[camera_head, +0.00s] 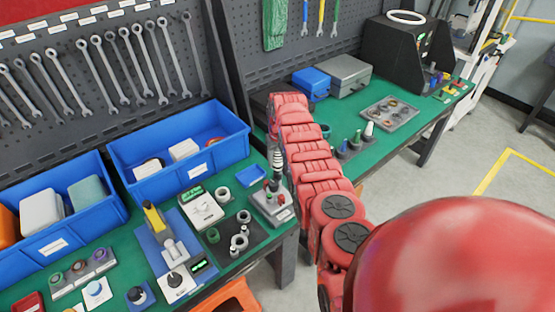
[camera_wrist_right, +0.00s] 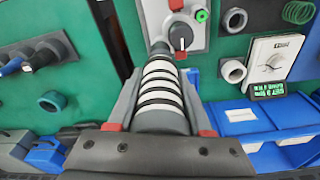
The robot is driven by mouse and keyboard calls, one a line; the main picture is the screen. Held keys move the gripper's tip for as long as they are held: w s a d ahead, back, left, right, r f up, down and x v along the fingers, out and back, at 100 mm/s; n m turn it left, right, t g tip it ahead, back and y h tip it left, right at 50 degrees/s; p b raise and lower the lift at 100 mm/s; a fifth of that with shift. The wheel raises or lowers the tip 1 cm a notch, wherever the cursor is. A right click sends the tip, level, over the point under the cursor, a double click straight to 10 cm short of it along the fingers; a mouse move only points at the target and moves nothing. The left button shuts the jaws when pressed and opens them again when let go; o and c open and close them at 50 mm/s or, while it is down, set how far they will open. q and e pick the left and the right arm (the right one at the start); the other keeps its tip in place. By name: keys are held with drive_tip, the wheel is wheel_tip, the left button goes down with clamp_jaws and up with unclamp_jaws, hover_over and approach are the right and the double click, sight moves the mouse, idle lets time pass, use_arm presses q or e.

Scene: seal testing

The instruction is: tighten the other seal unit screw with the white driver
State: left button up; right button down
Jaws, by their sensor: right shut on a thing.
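The white driver, with a white-and-black banded handle, shows in the wrist view (camera_wrist_right: 160,95) and, partly, in the head view (camera_head: 277,160). My right gripper (camera_wrist_right: 162,106) is shut on its handle, one finger on each side. The driver points down at the seal unit (camera_head: 281,214), a grey block with red and dark round parts on top near the table's right edge. In the wrist view the seal unit (camera_wrist_right: 196,42) lies beyond the driver, with a black knob and a green ring. I cannot tell whether the tip touches a screw. My left gripper is out of view.
Left of the seal unit are a dark tray with grey rings (camera_head: 226,250), a white meter (camera_head: 200,212) and a blue dish (camera_head: 251,176). Blue bins (camera_head: 190,178) stand behind. A second green table (camera_head: 420,125) holds a driver stand (camera_head: 352,150) and a parts tray (camera_head: 391,118).

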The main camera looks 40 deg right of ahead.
sight(277, 152)
drive_tip(key=shift+f+b, duration=0.35)
drive_tip(key=shift+f, duration=0.05)
idle(0.4)
drive_tip(key=shift+f+b, duration=0.45)
drive_tip(key=shift+b, duration=0.8)
idle(3.3)
idle(0.4)
drive_tip(key=shift+r, duration=0.75)
drive_tip(key=shift+r+p, duration=0.4)
drive_tip(key=shift+r, duration=1.4)
